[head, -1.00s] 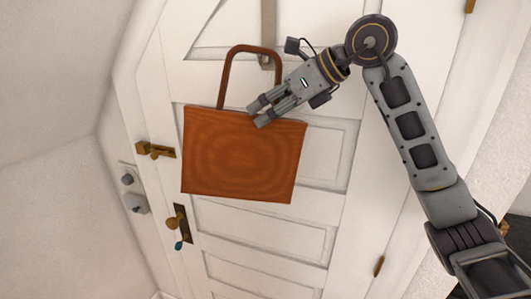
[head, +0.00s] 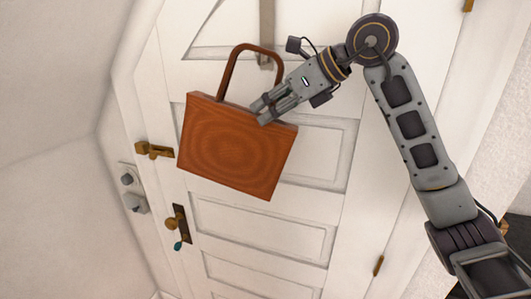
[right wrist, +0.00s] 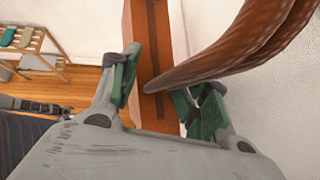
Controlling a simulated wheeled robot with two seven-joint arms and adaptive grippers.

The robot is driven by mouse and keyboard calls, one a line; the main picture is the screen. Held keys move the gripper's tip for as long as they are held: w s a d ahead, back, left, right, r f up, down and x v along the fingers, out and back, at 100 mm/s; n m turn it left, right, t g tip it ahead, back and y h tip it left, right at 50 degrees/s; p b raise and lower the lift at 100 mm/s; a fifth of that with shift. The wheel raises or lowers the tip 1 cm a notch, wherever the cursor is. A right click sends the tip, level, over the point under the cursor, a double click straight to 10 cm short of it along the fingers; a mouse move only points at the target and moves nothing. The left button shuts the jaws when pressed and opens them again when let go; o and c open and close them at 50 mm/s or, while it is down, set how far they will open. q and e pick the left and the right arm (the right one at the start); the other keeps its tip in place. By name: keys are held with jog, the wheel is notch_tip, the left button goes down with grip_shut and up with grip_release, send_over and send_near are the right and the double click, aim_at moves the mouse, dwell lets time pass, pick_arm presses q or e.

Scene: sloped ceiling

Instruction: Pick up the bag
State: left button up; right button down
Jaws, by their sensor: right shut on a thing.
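The bag (head: 232,152) is brown-orange, flat and boxy, with an arched handle (head: 228,70). It hangs tilted in front of the white door, its right side lower than its left. My right gripper (head: 263,112) is at the bag's top edge, by the right foot of the handle, and is shut on the bag. In the right wrist view, the green-padded fingers (right wrist: 160,95) are on either side of the handle's lower end (right wrist: 165,78), with the bag's narrow top (right wrist: 150,45) behind. The exact contact is partly hidden. My left gripper is not in view.
The white panelled door (head: 320,150) has a brass handle (head: 154,150), a lower brass lock plate (head: 180,228) and a grey hook strap (head: 267,30) near the bag's handle. A wooden rack (right wrist: 38,45) stands on the floor in the right wrist view.

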jog(key=shift+a+f, duration=0.1)
jog(key=shift+f, duration=0.5)
jog(key=shift+r, duration=0.15)
jog(key=shift+s+r+b, duration=0.15)
jog(key=shift+r+b, duration=0.1)
jog(key=shift+b, duration=0.05)
